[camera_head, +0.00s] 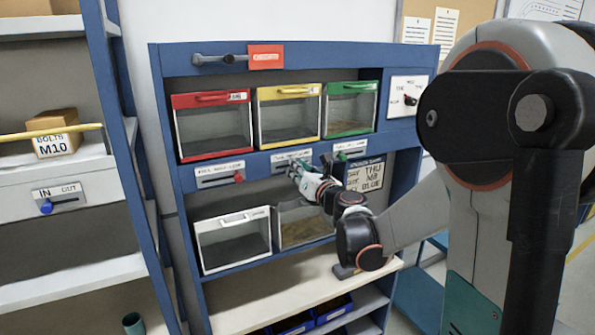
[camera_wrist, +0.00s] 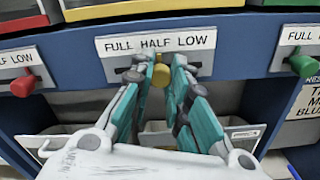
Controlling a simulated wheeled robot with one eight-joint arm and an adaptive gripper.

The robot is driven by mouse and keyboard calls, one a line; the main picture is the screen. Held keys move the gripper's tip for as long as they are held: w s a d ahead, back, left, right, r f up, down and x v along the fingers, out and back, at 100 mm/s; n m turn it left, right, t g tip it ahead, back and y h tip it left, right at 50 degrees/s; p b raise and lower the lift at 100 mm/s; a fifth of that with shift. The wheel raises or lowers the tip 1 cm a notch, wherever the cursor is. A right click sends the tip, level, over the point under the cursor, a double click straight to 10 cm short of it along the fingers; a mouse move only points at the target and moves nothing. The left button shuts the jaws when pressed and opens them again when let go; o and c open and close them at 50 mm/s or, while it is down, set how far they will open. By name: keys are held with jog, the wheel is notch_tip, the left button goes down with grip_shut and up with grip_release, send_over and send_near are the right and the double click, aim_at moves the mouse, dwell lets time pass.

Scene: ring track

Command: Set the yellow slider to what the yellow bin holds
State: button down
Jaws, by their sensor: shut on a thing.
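The yellow bin (camera_head: 289,90) has a yellow rim and a clear front, in the middle of the upper bin row. A dull grey level shows behind its front; I cannot tell how full it is. The yellow slider knob (camera_wrist: 160,75) sits under the "FULL HALF LOW" label (camera_wrist: 157,42), roughly below HALF. My gripper (camera_wrist: 161,66) is shut on this knob, one finger on each side. In the head view my gripper (camera_head: 301,174) is at the slider strip below the yellow bin and hides the knob.
A red bin (camera_head: 210,98) and a green bin (camera_head: 350,88) flank the yellow one. The red knob (camera_wrist: 23,86) and green knob (camera_wrist: 304,66) are on either side of my gripper. A white-rimmed bin (camera_head: 233,219) is below. A lever (camera_head: 220,60) is at the top.

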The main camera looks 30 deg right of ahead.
jog(key=d, duration=0.4)
jog(key=shift+b, duration=0.4)
jog(key=c, duration=1.5)
grip_release()
jog(key=shift+d, duration=0.2)
jog(key=shift+a, duration=0.1)
jog(key=s, duration=1.2)
